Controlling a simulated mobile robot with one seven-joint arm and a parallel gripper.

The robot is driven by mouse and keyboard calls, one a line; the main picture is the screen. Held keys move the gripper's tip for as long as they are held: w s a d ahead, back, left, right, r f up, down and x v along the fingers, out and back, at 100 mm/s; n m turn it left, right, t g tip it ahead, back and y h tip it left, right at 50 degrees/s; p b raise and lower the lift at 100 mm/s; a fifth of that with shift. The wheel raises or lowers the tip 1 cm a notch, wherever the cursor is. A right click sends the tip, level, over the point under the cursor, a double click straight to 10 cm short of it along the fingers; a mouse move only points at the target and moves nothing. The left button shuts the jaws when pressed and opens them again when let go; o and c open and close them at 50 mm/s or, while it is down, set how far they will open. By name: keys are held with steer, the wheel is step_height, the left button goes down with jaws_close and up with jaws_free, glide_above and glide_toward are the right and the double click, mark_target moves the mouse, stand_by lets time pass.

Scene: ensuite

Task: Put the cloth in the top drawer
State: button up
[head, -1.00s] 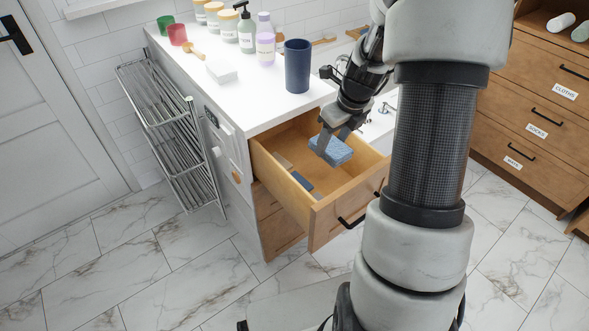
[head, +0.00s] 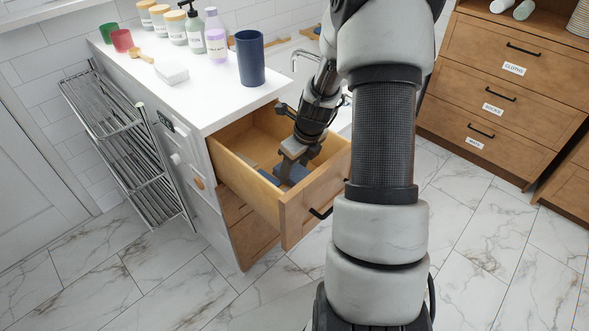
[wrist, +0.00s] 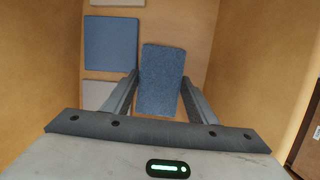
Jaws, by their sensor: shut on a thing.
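The cloth (wrist: 161,80) is a folded blue, textured piece. In the wrist view it sits between the two fingers of my gripper (wrist: 158,92), which is shut on it. In the head view my gripper (head: 291,164) reaches down inside the open top drawer (head: 232,169), and the cloth (head: 297,174) shows only in part beside the fingers. The wooden drawer walls stand around the cloth. I cannot tell whether the cloth touches the drawer floor.
A flat blue item (wrist: 110,43) lies in the drawer left of the cloth, with pale flat items near it. A dark blue cup (head: 250,58) stands on the white counter (head: 205,100) above. A metal rack (head: 120,140) is at left, a labelled wooden dresser (head: 500,85) at right.

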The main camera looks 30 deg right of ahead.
steer(key=shift+r, duration=0.1)
steer(key=o, duration=1.1)
steer(key=p+v, duration=0.3)
steer(key=v, duration=0.9)
steer(key=shift+d, duration=0.1)
